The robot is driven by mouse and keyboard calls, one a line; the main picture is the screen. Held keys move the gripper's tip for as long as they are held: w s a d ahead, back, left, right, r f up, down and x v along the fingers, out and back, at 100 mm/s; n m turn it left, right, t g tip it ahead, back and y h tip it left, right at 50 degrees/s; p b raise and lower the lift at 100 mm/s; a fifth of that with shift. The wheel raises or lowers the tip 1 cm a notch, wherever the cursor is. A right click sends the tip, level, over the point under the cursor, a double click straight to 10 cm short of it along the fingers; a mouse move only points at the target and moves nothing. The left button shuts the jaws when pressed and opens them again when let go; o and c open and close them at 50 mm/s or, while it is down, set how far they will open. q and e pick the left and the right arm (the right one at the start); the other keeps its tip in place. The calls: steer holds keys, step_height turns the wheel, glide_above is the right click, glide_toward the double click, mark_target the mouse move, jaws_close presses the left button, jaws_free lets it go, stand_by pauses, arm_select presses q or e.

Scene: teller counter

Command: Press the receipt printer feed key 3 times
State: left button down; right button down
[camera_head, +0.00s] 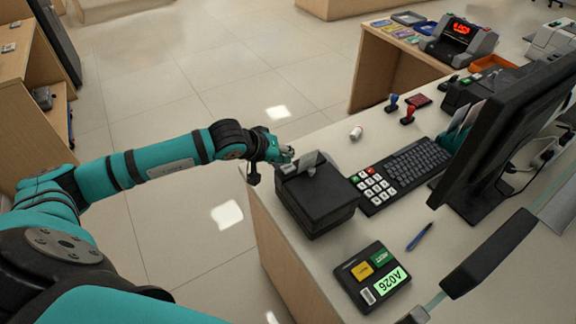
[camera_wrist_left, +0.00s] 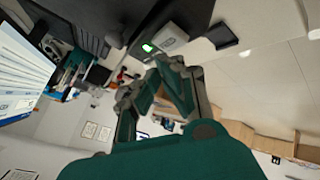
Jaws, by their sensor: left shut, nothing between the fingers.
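The receipt printer (camera_head: 318,204) is a black box near the left edge of the counter, with a grey paper slip (camera_head: 309,160) standing at its top. My left gripper (camera_head: 287,154) is at the printer's upper left side, close to its top, shut and empty. A small grey part by the fingertips may be the feed key, but I cannot tell it from the gripper or whether they touch. My right gripper is not clearly seen.
A keypad (camera_head: 372,189) and keyboard (camera_head: 417,162) lie right of the printer, before a dark monitor (camera_head: 510,110). A ticket device (camera_head: 372,277) showing A026 and a blue pen (camera_head: 419,236) lie in front. Stamps (camera_head: 408,115) stand behind. Open floor lies left.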

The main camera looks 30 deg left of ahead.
mark_target(286, 166)
arm_select(q)
steer(key=shift+r, duration=0.1)
steer(key=shift+r+p, duration=1)
steer(key=shift+r, duration=1.45)
